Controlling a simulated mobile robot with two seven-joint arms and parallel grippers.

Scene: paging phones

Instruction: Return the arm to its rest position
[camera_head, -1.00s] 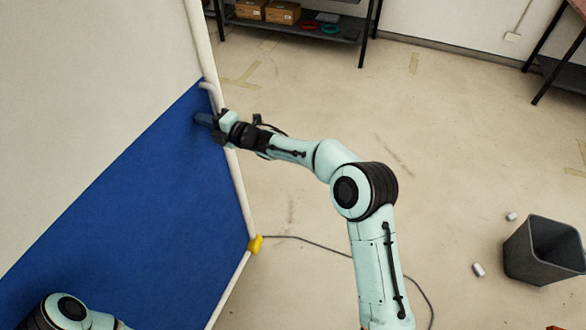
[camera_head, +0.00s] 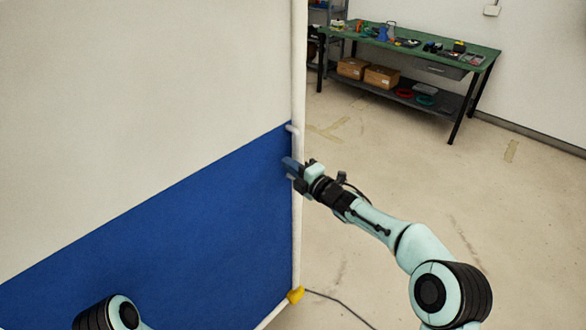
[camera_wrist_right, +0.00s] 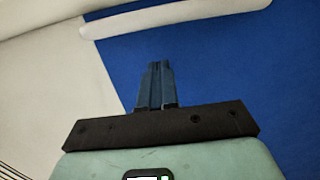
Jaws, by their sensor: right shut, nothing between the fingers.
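My right arm comes in from the lower right in the head view. Its gripper (camera_head: 289,169) is in front of the edge of a white-and-blue panel (camera_head: 220,220), close to its white edge pole (camera_head: 298,80). In the right wrist view the right gripper's two fingers (camera_wrist_right: 155,82) lie together with nothing between them, over the blue part of the panel. Whether the fingertips touch the panel I cannot tell. Part of my left arm shows at the lower left of the head view, but its gripper is out of view.
A green-topped workbench (camera_head: 480,62) with tools stands at the back right, with boxes (camera_head: 381,77) on its lower shelf. A yellow foot (camera_head: 295,294) sits at the panel's lower corner, with a cable (camera_head: 340,304) running from there. The floor (camera_head: 400,160) between is clear.

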